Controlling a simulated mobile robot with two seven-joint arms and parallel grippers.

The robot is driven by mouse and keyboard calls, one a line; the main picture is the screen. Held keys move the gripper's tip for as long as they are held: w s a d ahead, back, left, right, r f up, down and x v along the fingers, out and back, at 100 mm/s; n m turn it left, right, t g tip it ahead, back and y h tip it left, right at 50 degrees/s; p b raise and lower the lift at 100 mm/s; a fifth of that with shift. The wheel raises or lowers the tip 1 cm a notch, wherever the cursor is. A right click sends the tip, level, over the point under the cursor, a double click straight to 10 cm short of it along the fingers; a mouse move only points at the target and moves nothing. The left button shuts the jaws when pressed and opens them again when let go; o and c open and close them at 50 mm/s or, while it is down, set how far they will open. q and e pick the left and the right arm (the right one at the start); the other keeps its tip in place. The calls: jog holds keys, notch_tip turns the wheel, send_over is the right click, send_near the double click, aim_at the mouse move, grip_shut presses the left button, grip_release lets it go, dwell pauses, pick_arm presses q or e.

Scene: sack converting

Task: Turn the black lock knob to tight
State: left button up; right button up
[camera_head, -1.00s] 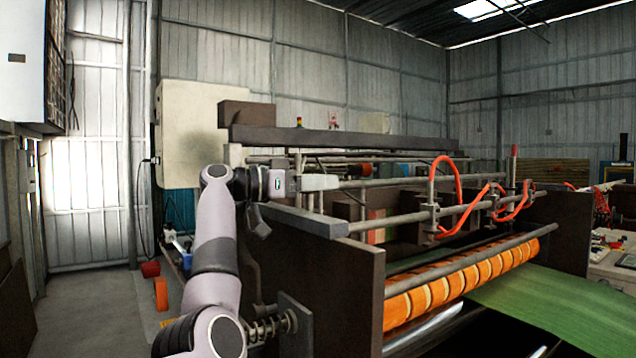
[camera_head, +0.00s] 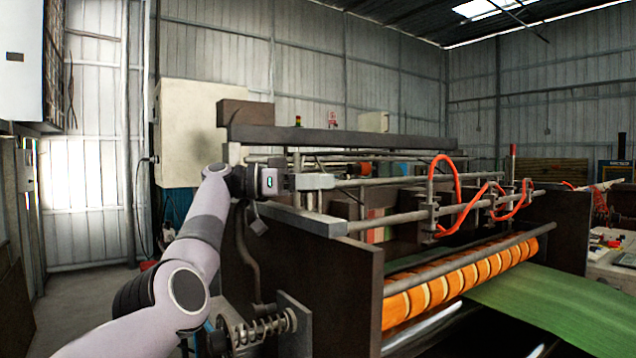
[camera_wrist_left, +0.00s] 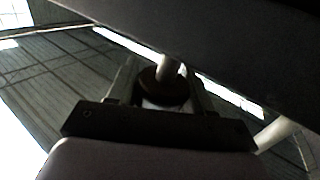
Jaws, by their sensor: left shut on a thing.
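My left gripper (camera_head: 316,181) is at the near left end of the machine, by the rods above the dark side plate. In the left wrist view its two fingers (camera_wrist_left: 162,80) stand on either side of a dark round knob (camera_wrist_left: 158,92), and the gripper is shut on it. A pale shaft rises from the knob toward a dark beam above. In the head view the knob is hidden by the gripper, and I cannot read its turned position. My right gripper is not in view.
The machine's dark side plate (camera_head: 345,285) stands below the gripper. A long dark beam (camera_head: 340,139) and several rods run close by. Orange hoses (camera_head: 440,175) and an orange-banded roller (camera_head: 460,283) lie to the right. The floor at left is partly clear.

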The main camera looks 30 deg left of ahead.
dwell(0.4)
pick_arm(q)
jog(key=o, duration=1)
jog(key=shift+c, duration=0.2)
jog(key=b+v, duration=0.1)
jog(key=v, duration=0.6)
jog(key=shift+r, duration=0.1)
